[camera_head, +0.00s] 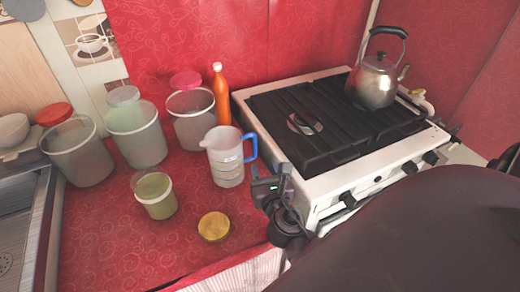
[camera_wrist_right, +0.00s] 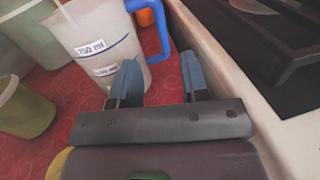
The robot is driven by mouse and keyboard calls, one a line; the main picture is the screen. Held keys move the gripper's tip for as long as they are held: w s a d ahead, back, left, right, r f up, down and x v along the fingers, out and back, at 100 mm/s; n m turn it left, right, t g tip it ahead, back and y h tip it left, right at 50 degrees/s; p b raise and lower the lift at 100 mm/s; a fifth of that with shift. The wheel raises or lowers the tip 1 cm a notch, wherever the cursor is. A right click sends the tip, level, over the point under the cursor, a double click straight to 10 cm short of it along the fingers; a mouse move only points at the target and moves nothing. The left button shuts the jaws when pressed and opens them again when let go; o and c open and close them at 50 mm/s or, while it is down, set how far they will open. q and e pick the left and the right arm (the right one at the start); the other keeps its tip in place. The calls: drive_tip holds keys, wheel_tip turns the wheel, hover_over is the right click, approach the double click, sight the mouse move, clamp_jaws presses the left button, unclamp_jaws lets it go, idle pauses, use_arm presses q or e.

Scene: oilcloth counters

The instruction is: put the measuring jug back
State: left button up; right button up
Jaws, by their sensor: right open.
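The measuring jug (camera_head: 225,158) is a translucent white jug with a blue handle, standing upright on the red oilcloth counter (camera_head: 100,236) left of the stove. It also shows in the right wrist view (camera_wrist_right: 92,38), with volume labels on its side. My right gripper (camera_head: 266,179) is just in front of the jug, low and to the right of its body. In the right wrist view its two blue-grey fingers (camera_wrist_right: 160,82) are apart with nothing between them. The jug's handle is beyond the fingers. My left gripper is not in view.
Several lidded containers stand behind and left of the jug, including a pink-lidded one (camera_head: 192,118). An orange bottle (camera_head: 221,96) stands behind it. A small green tub (camera_head: 155,195) and a yellow lid (camera_head: 213,227) are nearer. The stove (camera_head: 335,125) with a kettle (camera_head: 374,82) borders the right.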

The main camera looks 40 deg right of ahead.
drive_tip(key=shift+v, duration=1.15)
drive_tip(key=shift+s+f, duration=0.1)
